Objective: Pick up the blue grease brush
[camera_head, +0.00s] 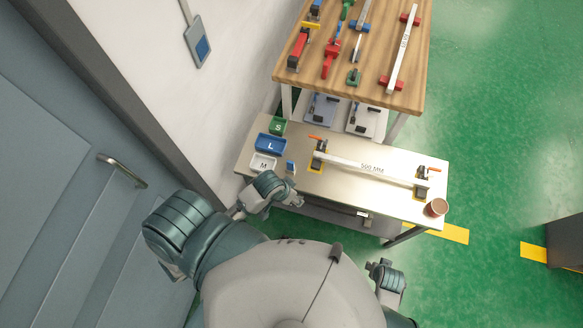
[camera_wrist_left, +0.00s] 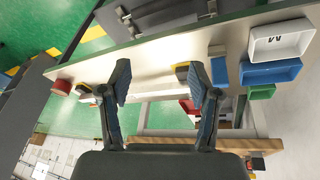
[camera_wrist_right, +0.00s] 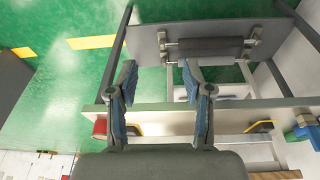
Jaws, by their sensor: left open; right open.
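A small blue item (camera_head: 291,166), which looks like the blue grease brush, is on the metal bench just right of the M bin. It also shows in the left wrist view (camera_wrist_left: 218,68), beside the bins and right of the fingers; its fine shape is too small to tell. My left gripper (camera_head: 296,200) is at the bench's front edge, near the blue item and apart from it. Its fingers are spread and empty in the left wrist view (camera_wrist_left: 160,82). My right gripper (camera_head: 384,268) is low in front of the bench, open and empty in the right wrist view (camera_wrist_right: 159,80).
Bins marked S (camera_head: 278,125), L (camera_head: 270,143) and M (camera_head: 262,162) line the bench's left end. A 500 MM bar (camera_head: 370,168) on two stands spans the bench (camera_head: 330,190). A reddish can (camera_head: 437,207) stands at the right end. A wooden tool table (camera_head: 375,50) is behind.

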